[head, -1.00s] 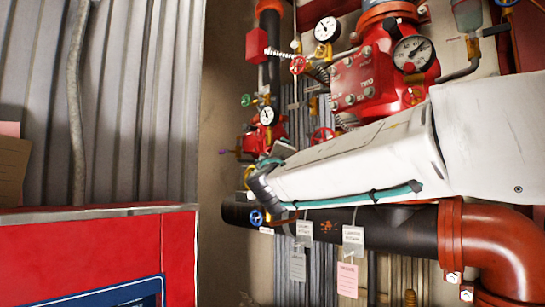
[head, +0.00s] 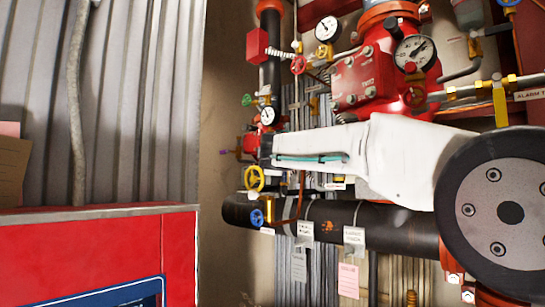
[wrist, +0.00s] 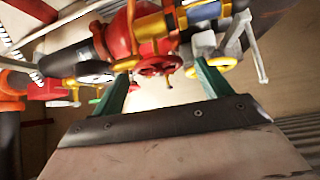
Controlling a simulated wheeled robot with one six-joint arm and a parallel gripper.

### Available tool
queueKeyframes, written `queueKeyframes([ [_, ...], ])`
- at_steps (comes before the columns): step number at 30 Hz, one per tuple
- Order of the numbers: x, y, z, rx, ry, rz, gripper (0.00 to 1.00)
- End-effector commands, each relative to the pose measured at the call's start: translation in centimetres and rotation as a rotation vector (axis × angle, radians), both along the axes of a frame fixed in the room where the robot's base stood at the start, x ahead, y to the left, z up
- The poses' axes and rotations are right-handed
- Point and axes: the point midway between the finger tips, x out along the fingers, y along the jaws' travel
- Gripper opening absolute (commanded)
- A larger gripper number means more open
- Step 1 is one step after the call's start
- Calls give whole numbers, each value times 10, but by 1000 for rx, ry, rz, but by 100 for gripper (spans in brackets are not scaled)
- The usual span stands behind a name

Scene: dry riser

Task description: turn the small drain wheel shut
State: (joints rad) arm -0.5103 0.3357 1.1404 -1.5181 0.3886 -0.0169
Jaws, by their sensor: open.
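My gripper (wrist: 162,72) shows in the wrist view with its two green fingers apart and nothing held between them. In the head view a yellow wheel (head: 254,178) and a small blue wheel (head: 257,217) sit at the left end of the black pipe. No readable label shows which wheel is the drain wheel.
The black pipe (head: 370,222) with hanging tags runs below my arm. A red valve body (head: 362,80) and gauges (head: 413,53) stand above. A red cabinet (head: 90,255) fills the lower left, before a corrugated wall (head: 140,100).

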Motion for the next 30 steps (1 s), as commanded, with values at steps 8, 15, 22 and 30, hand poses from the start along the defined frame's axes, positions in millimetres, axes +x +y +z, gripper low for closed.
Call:
queueKeyframes([
  [8,26,3,2,1,-1,0,77],
  [15,28,3,2,0,-1,0,77],
  [22,28,3,2,0,0,-1,32],
  [30,28,2,1,21,-16,-7,32],
])
